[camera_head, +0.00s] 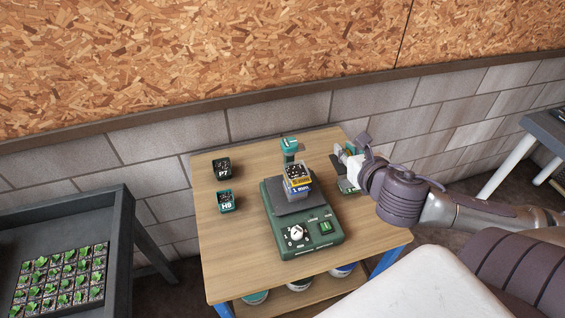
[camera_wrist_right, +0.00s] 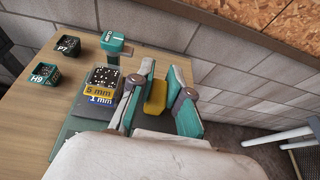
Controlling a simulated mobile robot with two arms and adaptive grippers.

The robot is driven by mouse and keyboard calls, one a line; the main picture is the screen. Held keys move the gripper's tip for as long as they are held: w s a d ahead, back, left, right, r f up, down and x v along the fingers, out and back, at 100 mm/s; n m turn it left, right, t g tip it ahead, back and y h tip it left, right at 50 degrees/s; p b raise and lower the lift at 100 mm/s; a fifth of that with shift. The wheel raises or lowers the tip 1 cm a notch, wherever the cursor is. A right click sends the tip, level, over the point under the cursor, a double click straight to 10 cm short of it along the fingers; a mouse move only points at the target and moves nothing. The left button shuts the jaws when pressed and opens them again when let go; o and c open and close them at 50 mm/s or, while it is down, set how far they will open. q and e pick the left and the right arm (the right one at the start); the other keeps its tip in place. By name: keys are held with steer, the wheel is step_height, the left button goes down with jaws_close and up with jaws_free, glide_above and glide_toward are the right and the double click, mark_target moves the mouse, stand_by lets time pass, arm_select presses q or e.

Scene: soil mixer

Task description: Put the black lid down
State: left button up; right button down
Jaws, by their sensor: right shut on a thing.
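My right gripper (camera_head: 345,159) is at the right side of the table, to the right of the sieve stack and above the tabletop. In the right wrist view its fingers (camera_wrist_right: 158,96) are closed on a yellow piece (camera_wrist_right: 155,98), which appears to be the grip of the black lid. The sieve stack, with a yellow 5 mm sieve (camera_head: 299,182) above a blue 1 mm sieve (camera_head: 298,191), stands on the green machine (camera_head: 306,240). Its top is uncovered and shows dark speckled soil. My left gripper is not in view.
Small soil pots marked P7 (camera_head: 222,169) and H9 (camera_head: 226,201) stand on the left of the wooden table (camera_head: 235,255). A teal-topped device (camera_head: 290,145) stands behind the stack. A seedling tray (camera_head: 62,274) is at left.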

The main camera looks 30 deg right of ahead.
steer(key=shift+w+a+r+n+y, duration=0.15)
steer(key=shift+r, duration=0.3)
steer(key=shift+w+a+r+n+y, duration=0.1)
steer(key=shift+r+n+y, duration=0.05)
steer(key=shift+r, duration=0.3)
steer(key=shift+w+a+r, duration=0.1)
steer(key=shift+w+r, duration=0.05)
steer(key=shift+w+a+t, duration=0.1)
steer(key=shift+w+t, duration=0.1)
steer(key=shift+t, duration=0.1)
steer(key=shift+w+a+f, duration=0.1)
steer(key=shift+w+f, duration=0.15)
glide_above(291, 154)
steer(key=s, duration=0.3)
step_height(291, 154, down, 6)
steer(key=shift+s+a+f+p, duration=0.1)
steer(key=shift+f+p, duration=0.05)
steer(key=shift+f, duration=0.6)
steer(key=shift+s+a+f+p, duration=0.1)
steer(key=shift+a+f+p, duration=0.1)
steer(key=shift+f, duration=0.5)
steer(key=shift+a+f+p, duration=0.1)
steer(key=shift+f+p, duration=0.05)
steer(key=shift+f, duration=0.6)
steer(key=shift+f, duration=0.15)
steer(key=c, duration=1.1)
jaws_free()
